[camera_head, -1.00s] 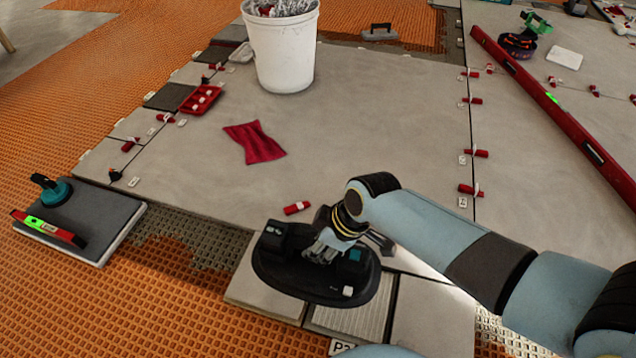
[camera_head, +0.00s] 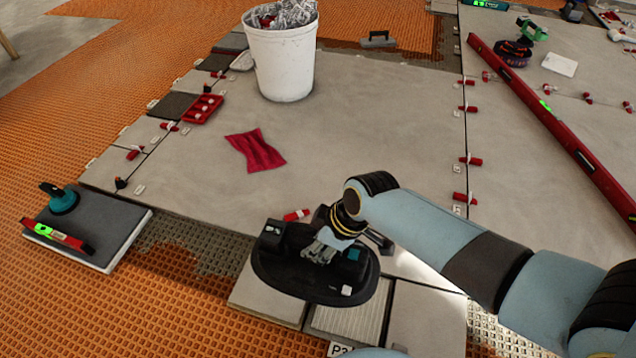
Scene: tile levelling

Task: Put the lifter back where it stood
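The lifter (camera_head: 300,284) is a black oval pad with a dark body, a teal button and a small white part on top. It lies over the near tile pieces at the bottom middle; I cannot tell whether it touches them or hangs just above. My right gripper (camera_head: 322,250) reaches in from the right and is shut on the lifter's handle, which its fingers mostly hide. My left gripper is not in view.
Small tiles (camera_head: 262,300) lie under and beside the lifter. A grey tile stack (camera_head: 110,222) with a teal suction cup (camera_head: 62,200) and a level (camera_head: 58,238) stands left.

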